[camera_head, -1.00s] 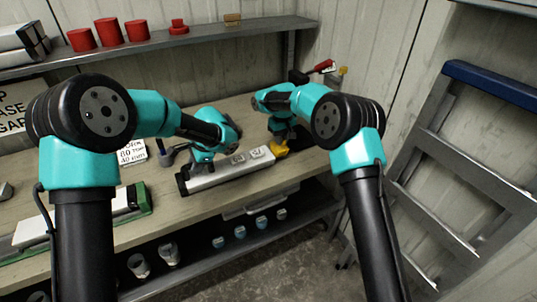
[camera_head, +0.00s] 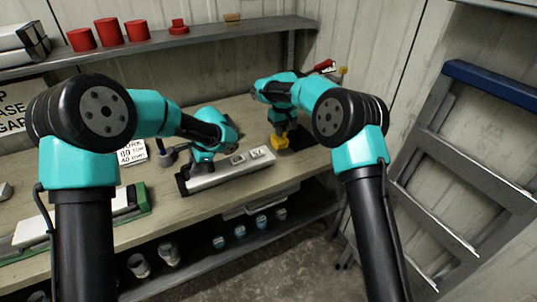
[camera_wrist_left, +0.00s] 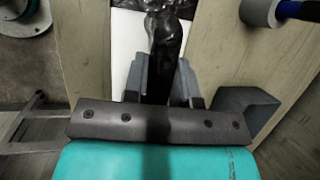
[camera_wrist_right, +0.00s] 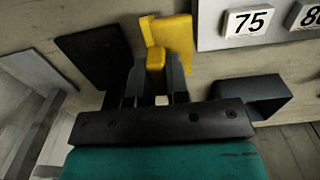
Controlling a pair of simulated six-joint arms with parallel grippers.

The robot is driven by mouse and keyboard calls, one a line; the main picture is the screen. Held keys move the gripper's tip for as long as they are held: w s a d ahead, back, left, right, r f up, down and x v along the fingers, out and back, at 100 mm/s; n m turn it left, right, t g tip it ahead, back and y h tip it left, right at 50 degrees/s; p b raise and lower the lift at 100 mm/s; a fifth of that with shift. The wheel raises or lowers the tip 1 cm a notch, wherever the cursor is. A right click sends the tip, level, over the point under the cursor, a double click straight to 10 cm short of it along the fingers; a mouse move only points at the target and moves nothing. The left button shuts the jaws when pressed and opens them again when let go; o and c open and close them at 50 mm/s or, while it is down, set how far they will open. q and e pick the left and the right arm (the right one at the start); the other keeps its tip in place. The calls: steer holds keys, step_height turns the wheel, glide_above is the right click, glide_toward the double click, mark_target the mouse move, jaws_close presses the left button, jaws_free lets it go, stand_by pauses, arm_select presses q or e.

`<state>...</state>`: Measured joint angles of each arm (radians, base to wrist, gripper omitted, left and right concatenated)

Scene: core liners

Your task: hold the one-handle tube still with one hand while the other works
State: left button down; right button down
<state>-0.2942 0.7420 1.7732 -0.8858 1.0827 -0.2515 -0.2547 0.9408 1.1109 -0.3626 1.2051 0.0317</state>
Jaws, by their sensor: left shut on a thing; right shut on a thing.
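The tube (camera_head: 228,175) is a long pale grey body lying along the bench's front, with a dark left end and two number tags on top. Its white surface also shows in the left wrist view (camera_wrist_left: 124,45). My left gripper (camera_head: 203,164) is shut on the glossy black handle (camera_wrist_left: 166,48) near the tube's left end. My right gripper (camera_head: 281,135) is shut on a yellow piece (camera_wrist_right: 178,42) beside the tube's right end. In the right wrist view a tag (camera_wrist_right: 249,21) reads 75. I cannot tell whether the yellow piece touches the tube.
A dark flat plate (camera_wrist_right: 92,56) lies beside the yellow piece. A green-edged tray (camera_head: 139,199) is at the left. Red cups (camera_head: 109,32) stand on the upper shelf. A metal ladder (camera_head: 440,170) leans at the right.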

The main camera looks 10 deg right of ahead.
steer(key=shift+r, duration=0.1)
arm_select(q)
steer(key=c, duration=0.8)
jaws_free()
steer(key=shift+c, duration=0.2)
steer(key=shift+r, duration=0.15)
steer(key=v, duration=1.1)
steer(key=shift+d+r, duration=0.25)
steer(key=shift+r, duration=0.05)
